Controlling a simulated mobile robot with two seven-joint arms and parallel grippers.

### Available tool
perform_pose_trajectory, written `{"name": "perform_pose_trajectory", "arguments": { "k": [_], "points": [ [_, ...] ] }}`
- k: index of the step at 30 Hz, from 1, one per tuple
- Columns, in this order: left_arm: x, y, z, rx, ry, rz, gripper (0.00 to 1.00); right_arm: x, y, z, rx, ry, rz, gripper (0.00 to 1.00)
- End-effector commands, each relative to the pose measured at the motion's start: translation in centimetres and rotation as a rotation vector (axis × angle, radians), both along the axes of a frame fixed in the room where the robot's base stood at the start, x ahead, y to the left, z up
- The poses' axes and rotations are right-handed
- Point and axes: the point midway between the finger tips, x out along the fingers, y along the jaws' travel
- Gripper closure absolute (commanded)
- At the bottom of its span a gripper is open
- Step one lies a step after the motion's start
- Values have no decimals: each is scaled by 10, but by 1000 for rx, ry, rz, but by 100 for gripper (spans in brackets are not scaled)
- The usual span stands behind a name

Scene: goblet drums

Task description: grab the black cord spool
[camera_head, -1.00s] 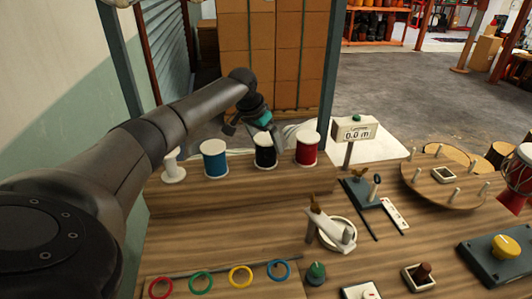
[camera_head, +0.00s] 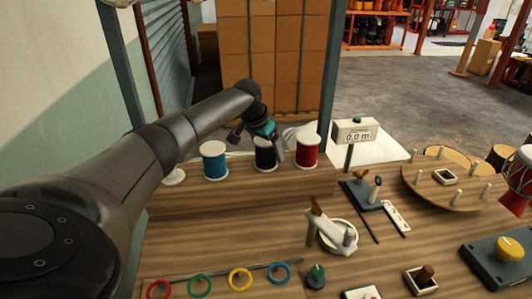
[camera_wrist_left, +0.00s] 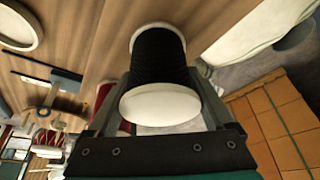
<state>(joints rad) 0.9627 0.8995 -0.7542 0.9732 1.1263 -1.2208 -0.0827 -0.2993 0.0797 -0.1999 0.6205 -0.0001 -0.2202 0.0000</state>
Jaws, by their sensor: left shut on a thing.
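The black cord spool (camera_head: 265,159) stands on the raised wooden shelf at the back of the bench, between the blue and red spools. My left gripper (camera_head: 265,146) is down at it from behind and above, hiding part of it. In the left wrist view the black spool (camera_wrist_left: 158,58), with its white flanges, lies between the two fingers (camera_wrist_left: 158,98). The left gripper is shut on it. The spool looks upright and at shelf level; I cannot tell whether it is lifted. My right gripper is not in view.
A blue spool (camera_head: 215,160) stands to the left and a red spool (camera_head: 307,151) close to the right. A white spool (camera_head: 173,176) is partly hidden by my arm. A counter display (camera_head: 355,131) stands right of the shelf. Colored rings (camera_head: 240,278) lie in front.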

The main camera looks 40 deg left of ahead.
Motion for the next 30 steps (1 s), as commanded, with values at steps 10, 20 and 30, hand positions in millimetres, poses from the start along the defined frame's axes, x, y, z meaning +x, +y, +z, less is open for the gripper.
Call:
{"name": "perform_pose_trajectory", "arguments": {
  "k": [10, 20, 30],
  "points": [
    [0, 0, 1, 0, -1, 0, 79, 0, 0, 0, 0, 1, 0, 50],
    [1, 0, 24, 0, -5, -1, 79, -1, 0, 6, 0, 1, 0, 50],
    [1, 0, 88, 0, -5, 0, 79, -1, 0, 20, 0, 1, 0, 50]
  ]
}}
